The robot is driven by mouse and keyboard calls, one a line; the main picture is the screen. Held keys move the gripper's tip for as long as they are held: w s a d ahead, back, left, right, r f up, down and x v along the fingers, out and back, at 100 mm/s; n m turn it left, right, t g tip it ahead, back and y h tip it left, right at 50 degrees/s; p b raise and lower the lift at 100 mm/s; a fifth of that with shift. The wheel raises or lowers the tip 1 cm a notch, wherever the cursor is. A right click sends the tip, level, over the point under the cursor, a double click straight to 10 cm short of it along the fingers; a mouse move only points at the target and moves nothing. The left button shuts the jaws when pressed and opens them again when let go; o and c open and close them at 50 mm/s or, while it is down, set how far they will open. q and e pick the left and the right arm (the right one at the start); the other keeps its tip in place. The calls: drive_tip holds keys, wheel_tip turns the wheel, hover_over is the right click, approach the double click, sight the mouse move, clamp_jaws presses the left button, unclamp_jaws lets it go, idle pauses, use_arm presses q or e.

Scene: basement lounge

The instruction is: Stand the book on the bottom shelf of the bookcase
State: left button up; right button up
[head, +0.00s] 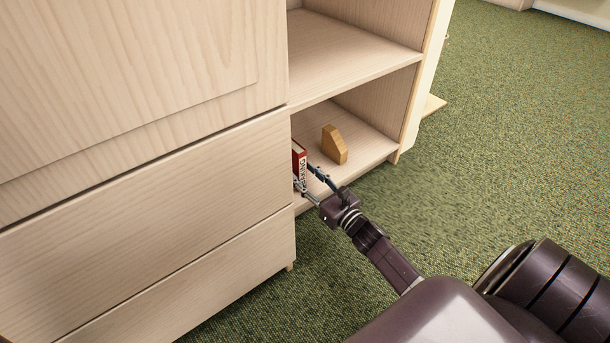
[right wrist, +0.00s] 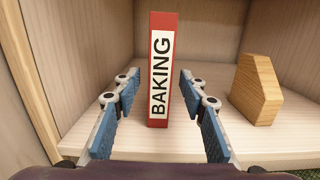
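The red book (head: 299,160) with a white "BAKING" label on its spine stands upright on the bottom shelf (head: 367,154) of the bookcase, its spine facing out. In the right wrist view the book (right wrist: 160,70) is near the middle, its foot on the shelf board. My right gripper (head: 305,176) is at the shelf front. Its blue-padded fingers (right wrist: 160,88) are open, one on each side of the book, with a gap showing on both sides. In the head view the cabinet hides part of the book's left side. My left gripper is not in view.
A wooden block (head: 334,144) with a slanted top stands on the bottom shelf to the right of the book. Closed cabinet drawers (head: 150,220) are left of the shelf opening. An upper shelf board (head: 340,55) is overhead. Green carpet (head: 500,150) is clear to the right.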

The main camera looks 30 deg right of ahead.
drive_tip(key=shift+r, duration=0.2)
drive_tip(key=s+p, duration=0.6)
drive_tip(key=s, duration=0.6)
drive_tip(key=shift+d+f, duration=0.45)
